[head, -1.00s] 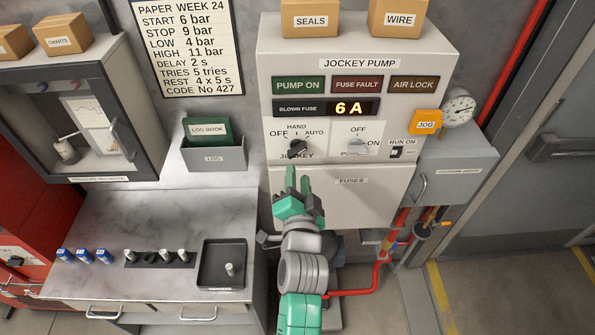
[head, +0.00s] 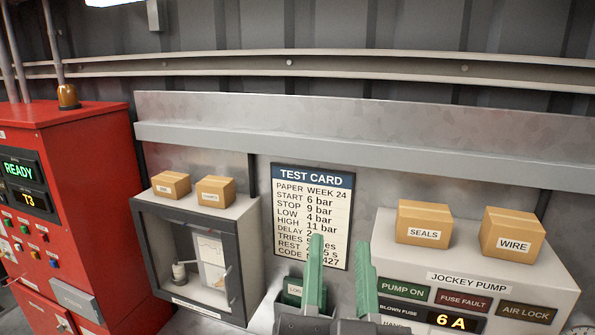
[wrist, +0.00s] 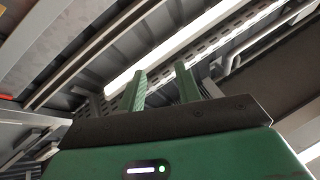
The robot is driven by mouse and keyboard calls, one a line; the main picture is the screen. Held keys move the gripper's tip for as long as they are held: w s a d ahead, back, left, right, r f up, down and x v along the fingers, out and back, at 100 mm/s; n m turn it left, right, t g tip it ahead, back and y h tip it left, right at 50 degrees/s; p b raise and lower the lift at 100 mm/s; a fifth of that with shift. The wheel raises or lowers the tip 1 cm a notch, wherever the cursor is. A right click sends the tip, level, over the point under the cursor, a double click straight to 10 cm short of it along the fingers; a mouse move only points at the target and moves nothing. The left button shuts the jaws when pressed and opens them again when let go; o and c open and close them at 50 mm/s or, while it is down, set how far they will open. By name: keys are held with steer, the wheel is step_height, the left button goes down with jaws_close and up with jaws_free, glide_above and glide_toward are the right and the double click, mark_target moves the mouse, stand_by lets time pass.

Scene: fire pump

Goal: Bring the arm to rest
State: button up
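My gripper (head: 340,275) is raised in front of the wall in the head view, its two green fingers pointing up. The fingers stand apart with nothing between them, and they cover part of the test card (head: 297,190). In the wrist view the fingers (wrist: 160,88) are also apart and empty, pointing toward the ceiling. The rest of my arm is below the edge of the head view.
The jockey pump cabinet (head: 400,255) is at right, with the seals box (head: 423,215) and wire box (head: 513,228) on top. A glass-fronted recorder cabinet (head: 245,235) is left of the card. A red panel (head: 90,190) stands at far left. Ceiling beams and a light strip (wrist: 165,52) show overhead.

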steer(key=s+a+r+n+t+y+p, duration=0.1)
steer(key=s+a+r+n+y, duration=0.1)
steer(key=s+r, duration=0.6)
steer(key=a+n, duration=0.1)
steer(key=a, duration=0.1)
steer(key=shift+a+n+t, duration=0.3)
steer(key=shift+n, duration=0.1)
